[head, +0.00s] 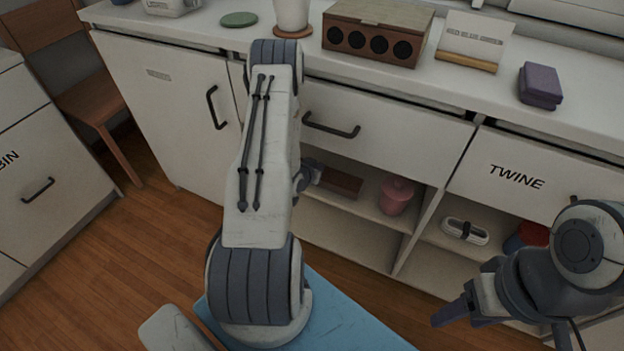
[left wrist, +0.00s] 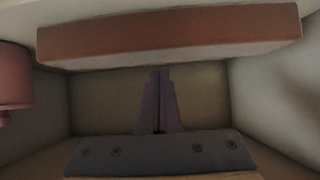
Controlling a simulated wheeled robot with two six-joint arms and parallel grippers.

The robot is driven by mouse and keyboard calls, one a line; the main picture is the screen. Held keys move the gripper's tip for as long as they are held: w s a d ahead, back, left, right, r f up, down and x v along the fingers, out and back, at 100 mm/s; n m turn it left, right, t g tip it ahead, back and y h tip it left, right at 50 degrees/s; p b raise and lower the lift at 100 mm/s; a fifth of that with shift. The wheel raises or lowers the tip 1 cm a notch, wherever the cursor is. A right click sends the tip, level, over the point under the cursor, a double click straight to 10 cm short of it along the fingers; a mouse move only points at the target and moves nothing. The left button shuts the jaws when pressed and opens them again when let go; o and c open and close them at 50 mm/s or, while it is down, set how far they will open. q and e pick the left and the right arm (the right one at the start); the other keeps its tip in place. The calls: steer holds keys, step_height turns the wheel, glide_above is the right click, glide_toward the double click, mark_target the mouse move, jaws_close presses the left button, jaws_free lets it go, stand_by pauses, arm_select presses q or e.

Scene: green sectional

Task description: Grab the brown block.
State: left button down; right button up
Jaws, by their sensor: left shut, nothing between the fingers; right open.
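The brown block (head: 340,183) is a long reddish-brown bar lying on an open shelf under the drawer, left of a pink cup. In the left wrist view the block (left wrist: 170,38) spans the top of the picture, beyond the fingertips. My left gripper (left wrist: 160,75) is shut and empty, its dark fingers together, with a visible gap in the picture between their tips and the block. In the head view my left arm hides most of that gripper and part of the shelf. My right gripper (head: 500,322) is open and empty at the lower right, in front of the cabinet.
The pink cup (head: 396,195) stands close to the block and also shows in the left wrist view (left wrist: 14,78). A divider (head: 418,232) separates this shelf from one with a white bundle (head: 466,230). The drawer (head: 385,135) overhangs the shelf. Wooden floor lies left.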

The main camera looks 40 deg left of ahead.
arm_select(q)
steer(key=shift+w+f+b, duration=0.25)
steer(key=shift+f+b, duration=0.15)
steer(key=shift+f, duration=0.35)
steer(key=shift+s+f, duration=0.15)
